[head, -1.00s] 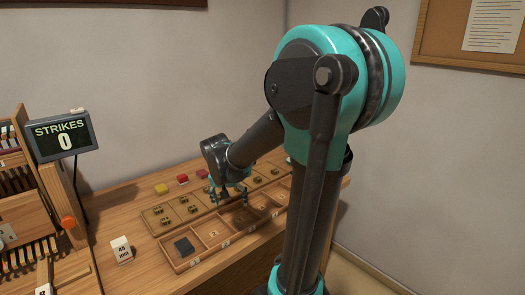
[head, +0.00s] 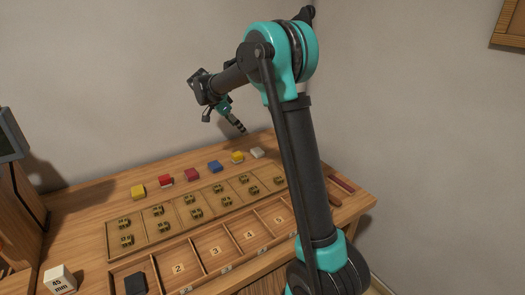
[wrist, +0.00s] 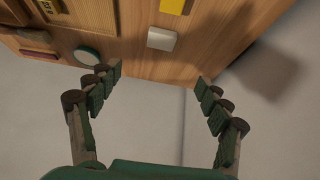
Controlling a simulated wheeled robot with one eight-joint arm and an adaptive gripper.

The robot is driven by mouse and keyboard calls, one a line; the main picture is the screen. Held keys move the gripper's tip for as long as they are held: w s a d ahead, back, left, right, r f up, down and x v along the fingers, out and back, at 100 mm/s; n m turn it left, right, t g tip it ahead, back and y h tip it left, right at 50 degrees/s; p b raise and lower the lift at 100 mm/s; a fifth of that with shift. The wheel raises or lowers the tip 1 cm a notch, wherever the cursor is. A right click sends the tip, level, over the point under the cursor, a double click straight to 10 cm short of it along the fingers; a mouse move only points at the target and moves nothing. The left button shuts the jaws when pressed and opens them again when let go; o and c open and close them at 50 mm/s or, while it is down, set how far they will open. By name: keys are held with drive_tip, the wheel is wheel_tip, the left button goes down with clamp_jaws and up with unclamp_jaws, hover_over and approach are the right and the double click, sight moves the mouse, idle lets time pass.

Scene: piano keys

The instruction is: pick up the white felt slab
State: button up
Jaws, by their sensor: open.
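The white felt slab (head: 257,153) lies on the wooden table at the right end of a row of coloured slabs, beside a yellow slab (head: 238,157). In the wrist view the white slab (wrist: 162,39) lies beyond the fingertips, near the table's edge. My gripper (head: 224,121) hangs above the back of the table, to the left of the white slab in the head view. In the wrist view my gripper (wrist: 159,76) has its fingers wide apart with nothing between them.
Red, dark red and blue slabs (head: 214,166) fill the row with another yellow one. In front are a board with small brass pieces (head: 196,213) and a numbered tray (head: 160,262) with a dark block. A white "45 mm" block (head: 60,279) stands front left. Walls are close behind.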

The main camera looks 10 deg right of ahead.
sight(257, 151)
drive_tip(key=x, duration=1.6)
drive_tip(key=shift+f, duration=0.25)
drive_tip(key=c, duration=0.9)
